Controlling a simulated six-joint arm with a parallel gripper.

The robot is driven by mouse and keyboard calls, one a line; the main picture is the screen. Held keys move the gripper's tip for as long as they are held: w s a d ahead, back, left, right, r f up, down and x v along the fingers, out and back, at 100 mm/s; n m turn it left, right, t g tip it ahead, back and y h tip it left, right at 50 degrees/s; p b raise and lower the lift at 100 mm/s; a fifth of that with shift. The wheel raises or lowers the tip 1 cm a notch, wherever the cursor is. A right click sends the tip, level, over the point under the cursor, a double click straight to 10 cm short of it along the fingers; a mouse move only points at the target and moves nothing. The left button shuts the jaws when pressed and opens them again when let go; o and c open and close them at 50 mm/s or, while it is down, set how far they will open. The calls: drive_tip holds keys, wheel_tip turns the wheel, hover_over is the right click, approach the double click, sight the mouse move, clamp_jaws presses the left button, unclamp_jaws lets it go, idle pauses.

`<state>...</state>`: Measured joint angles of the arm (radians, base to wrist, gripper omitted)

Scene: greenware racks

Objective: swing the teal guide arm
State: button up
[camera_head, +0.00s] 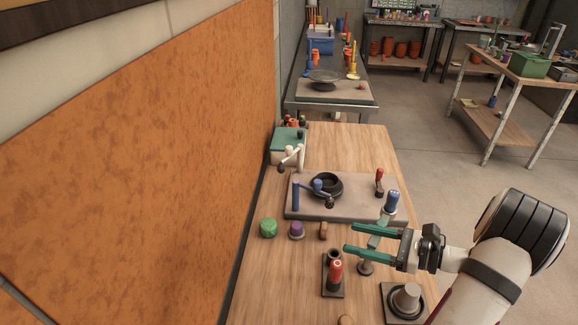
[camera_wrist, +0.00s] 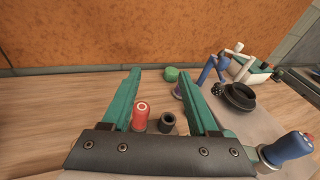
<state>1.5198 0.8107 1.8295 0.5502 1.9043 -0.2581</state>
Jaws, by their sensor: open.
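The teal guide arm (camera_head: 375,241) appears in the head view as a short teal bar, partly hidden by my fingers. Its near end seems to sit over a small grey post (camera_head: 365,268). Its far end lies close to an upright blue handle with a pale collar (camera_head: 392,201); I cannot tell whether they are joined. My gripper (camera_head: 347,238) has two long teal fingers, spread apart and pointing left over the table. In the wrist view the open fingers (camera_wrist: 160,78) have nothing clasped between their tips. The blue handle (camera_wrist: 287,148) is at lower right, outside the fingers.
A red-topped handle (camera_head: 336,272) stands beside a dark socket (camera_head: 334,255), below my fingers in the picture. A grey board (camera_head: 345,212) bears a black ring (camera_head: 327,186) and a blue jointed arm (camera_head: 296,196). A green lump (camera_head: 268,227) lies left. An orange wall panel (camera_head: 140,150) borders the table.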

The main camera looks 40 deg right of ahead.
sight(377, 223)
drive_tip(key=s+d+f+m+t+h, duration=0.45)
drive_tip(key=s+d+m+h, duration=0.3)
drive_tip(key=s+d, duration=0.3)
drive_tip(key=shift+n+g, duration=0.35)
drive_tip(key=shift+g, duration=0.1)
drive_tip(key=w, duration=1.5)
drive_tip(key=shift+w+d+f, duration=0.2)
drive_tip(key=shift+d+f, duration=0.1)
drive_tip(key=shift+f, duration=0.1)
clamp_jaws()
